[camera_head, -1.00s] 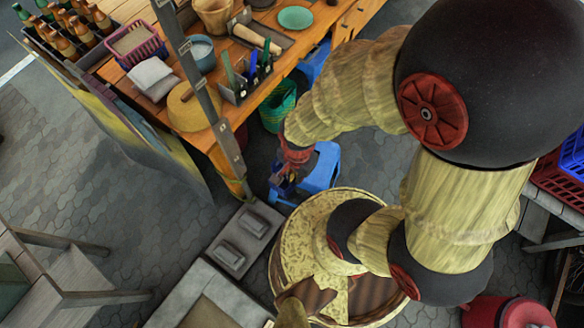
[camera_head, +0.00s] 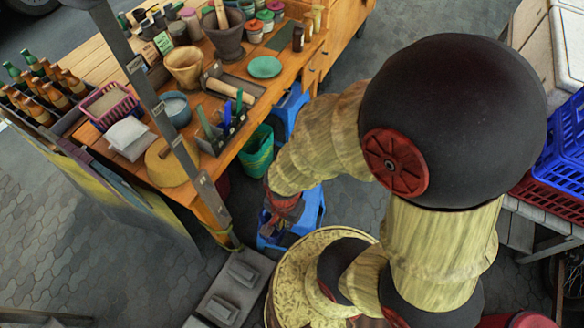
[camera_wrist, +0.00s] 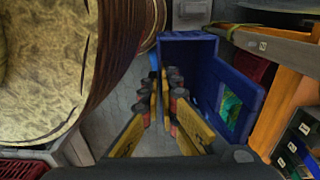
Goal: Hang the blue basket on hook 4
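My gripper (camera_head: 278,222) hangs below my arm at the middle of the head view, over a blue stool (camera_head: 312,208). The blue stool (camera_wrist: 238,97) is beyond and to the right of the fingers. A blue lattice basket or crate (camera_head: 566,150) stands on a red crate at the right edge of the head view, far from my gripper. A slanted post (camera_head: 166,122) with several small label plates stands at the table's front; I cannot read its numbers or tell hook 4.
A wooden table (camera_head: 268,98) holds bottles, pots and tools. A green basket (camera_head: 257,152) is beside it, near the stool. A round patterned tub (camera_head: 290,275) is close under my arm. Paved floor (camera_head: 350,205) is partly clear.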

